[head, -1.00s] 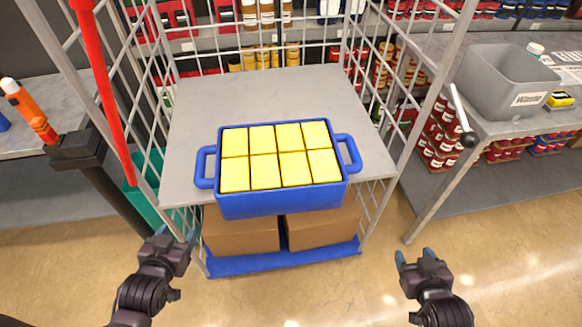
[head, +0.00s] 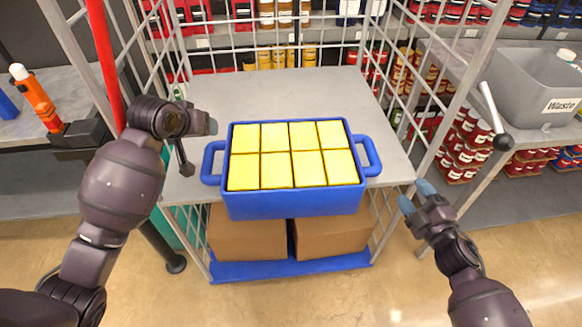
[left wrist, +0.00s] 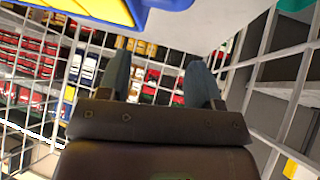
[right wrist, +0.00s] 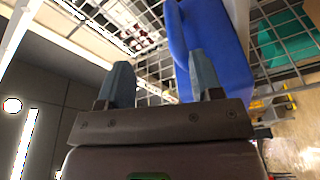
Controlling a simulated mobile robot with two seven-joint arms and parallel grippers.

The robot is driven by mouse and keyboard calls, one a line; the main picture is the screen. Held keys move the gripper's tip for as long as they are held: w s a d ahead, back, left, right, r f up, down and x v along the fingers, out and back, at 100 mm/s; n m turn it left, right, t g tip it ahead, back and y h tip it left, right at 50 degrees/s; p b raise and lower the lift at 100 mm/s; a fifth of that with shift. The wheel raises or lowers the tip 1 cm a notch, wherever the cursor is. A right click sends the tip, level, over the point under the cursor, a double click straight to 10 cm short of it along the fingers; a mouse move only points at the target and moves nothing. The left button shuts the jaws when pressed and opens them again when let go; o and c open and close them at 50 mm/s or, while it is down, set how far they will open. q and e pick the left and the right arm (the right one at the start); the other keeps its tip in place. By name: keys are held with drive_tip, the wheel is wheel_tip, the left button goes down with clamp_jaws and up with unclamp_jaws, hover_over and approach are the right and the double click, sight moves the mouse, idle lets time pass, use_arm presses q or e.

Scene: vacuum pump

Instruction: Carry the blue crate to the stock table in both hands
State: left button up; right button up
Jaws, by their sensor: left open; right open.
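The blue crate (head: 295,204) holds several yellow blocks and sits on the grey shelf (head: 300,92) of a wire cage trolley, at its front edge. It has a loop handle on each side. My left gripper (head: 208,126) is open, left of the crate and a little above its left handle (head: 211,163); the crate's edge shows at the top of the left wrist view (left wrist: 170,4). My right gripper (head: 415,194) is open, right of and lower than the right handle (head: 372,155). The crate fills the upper middle of the right wrist view (right wrist: 215,45). Both grippers appear empty. The stock table cannot be identified for certain.
Cardboard boxes (head: 248,232) stand on the trolley's blue base. Its wire sides rise left and right. A grey waste bin (head: 520,90) stands on a table at right. An orange-and-white bottle (head: 36,98) stands on a left table. Floor in front is clear.

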sight(206, 156)
use_arm(q)
drive_tip(key=s+g, duration=0.1)
drive_tip(key=s+f+n+g, duration=0.1)
drive_tip(key=s+f+g, duration=0.1)
drive_tip(key=shift+s+a+f, duration=0.1)
drive_tip(key=shift+a+f, duration=0.1)
drive_tip(key=shift+a, duration=0.05)
drive_tip(key=shift+s+f+n+g, duration=0.2)
drive_tip(key=shift+s+n+g, duration=0.1)
drive_tip(key=shift+s+n, duration=0.1)
use_arm(e)
drive_tip(key=n+y, duration=0.1)
drive_tip(key=s+a+n+g+y, duration=0.1)
drive_tip(key=n, duration=0.1)
drive_tip(key=a+n+y, duration=0.1)
drive_tip(key=shift+s+f+n+g, duration=0.25)
drive_tip(key=shift+f+n+g, duration=0.05)
drive_tip(key=shift+w+a, duration=0.1)
use_arm(q)
drive_tip(key=x, duration=0.7)
drive_tip(key=shift+w+a+f, duration=0.15)
drive_tip(key=shift+f, duration=0.1)
use_arm(e)
drive_tip(key=x, duration=1)
drive_tip(key=shift+w+a, duration=0.2)
drive_tip(key=shift+w, duration=0.1)
use_arm(q)
clamp_jaws()
use_arm(e)
clamp_jaws()
